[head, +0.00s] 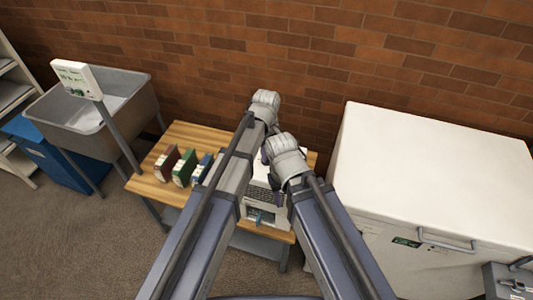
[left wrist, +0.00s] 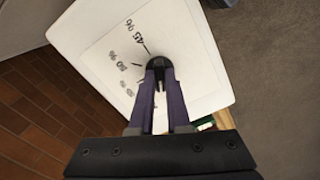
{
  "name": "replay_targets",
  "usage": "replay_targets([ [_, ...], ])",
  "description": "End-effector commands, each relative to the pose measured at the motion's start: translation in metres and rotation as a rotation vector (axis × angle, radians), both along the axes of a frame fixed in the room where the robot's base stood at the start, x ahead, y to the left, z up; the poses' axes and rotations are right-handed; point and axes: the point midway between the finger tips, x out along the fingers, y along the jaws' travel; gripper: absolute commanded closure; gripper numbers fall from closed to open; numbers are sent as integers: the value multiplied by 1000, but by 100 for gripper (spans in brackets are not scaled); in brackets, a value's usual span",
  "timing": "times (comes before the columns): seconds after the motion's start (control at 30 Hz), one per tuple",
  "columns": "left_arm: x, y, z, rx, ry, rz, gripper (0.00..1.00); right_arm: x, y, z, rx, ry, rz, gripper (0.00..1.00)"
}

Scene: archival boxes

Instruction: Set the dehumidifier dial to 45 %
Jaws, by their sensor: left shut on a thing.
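The dehumidifier (head: 254,212) is a white unit with a dark grille on the wooden table, partly covered by my arms in the head view. Its white dial panel (left wrist: 92,38) fills the upper part of the left wrist view, with 45 % and other percent marks printed around the dial. My left gripper (left wrist: 159,78) is shut on the black dial knob (left wrist: 158,64). The 45 % mark and its tick lie just above the knob in that view. The knob's pointer cannot be made out. My right arm reaches over the unit, and its fingertips are too unclear to judge.
Several upright books or binders (head: 183,169) stand on the table (head: 147,187) left of the unit. A large white chest (head: 430,170) stands close on the right. A grey sink (head: 92,122) is at the left. The brick wall (head: 230,45) is behind.

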Motion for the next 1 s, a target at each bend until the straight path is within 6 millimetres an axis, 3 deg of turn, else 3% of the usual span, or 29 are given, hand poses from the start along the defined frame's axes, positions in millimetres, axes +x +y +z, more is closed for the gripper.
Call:
replay_targets([
  [1.0,0,0,0,0,0,-966,100,0,0,0,0,0,0,53],
])
